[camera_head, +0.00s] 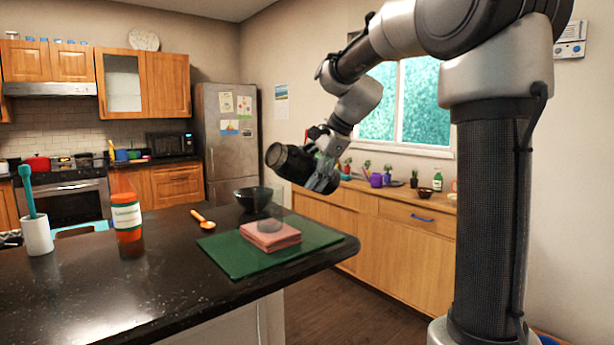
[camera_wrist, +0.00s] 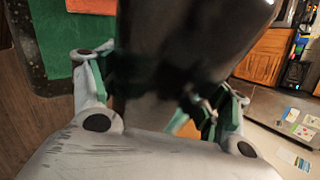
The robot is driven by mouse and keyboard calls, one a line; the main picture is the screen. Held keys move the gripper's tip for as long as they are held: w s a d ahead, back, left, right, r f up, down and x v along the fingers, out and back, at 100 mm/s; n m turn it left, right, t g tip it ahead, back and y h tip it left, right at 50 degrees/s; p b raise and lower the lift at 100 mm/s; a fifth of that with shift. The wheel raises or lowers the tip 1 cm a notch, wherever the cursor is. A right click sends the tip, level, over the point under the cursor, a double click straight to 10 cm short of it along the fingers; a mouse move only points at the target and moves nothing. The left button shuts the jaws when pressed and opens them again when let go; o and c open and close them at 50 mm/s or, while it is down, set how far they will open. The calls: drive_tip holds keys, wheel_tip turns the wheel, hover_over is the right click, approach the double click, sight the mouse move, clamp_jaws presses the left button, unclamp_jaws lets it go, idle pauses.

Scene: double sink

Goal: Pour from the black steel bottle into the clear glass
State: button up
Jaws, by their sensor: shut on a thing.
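The black steel bottle (camera_head: 290,160) is held in the air, tipped nearly onto its side with one end toward the left. My gripper (camera_head: 322,172) is shut around its right part. In the wrist view the dark bottle (camera_wrist: 185,45) fills the middle, blurred, between the two fingers (camera_wrist: 165,95). A faint see-through rounded shape (camera_head: 270,226), probably the clear glass, shows at the pink stack below and left of the gripper. Its outline is hard to make out. The bottle is well above it and apart from it. No liquid stream is visible.
The pink stack (camera_head: 268,239) lies on a green mat (camera_head: 225,255) on the dark counter (camera_head: 180,290). A black bowl (camera_head: 252,200) stands behind it. An orange spoon (camera_head: 203,219), a sauce bottle (camera_head: 127,218) and a white utensil cup (camera_head: 37,236) stand or lie further left.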

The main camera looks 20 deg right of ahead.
drive_tip(key=shift+d+r+n+t+h, duration=0.1)
drive_tip(key=shift+r+n+t+h, duration=0.2)
drive_tip(key=shift+r+h, duration=0.6)
drive_tip(key=shift+r+h, duration=0.2)
drive_tip(key=shift+h, duration=0.1)
drive_tip(key=shift+r+n+t+h, duration=0.4)
drive_tip(key=shift+h, duration=0.3)
idle(1.3)
drive_tip(key=shift+f, duration=0.1)
idle(0.5)
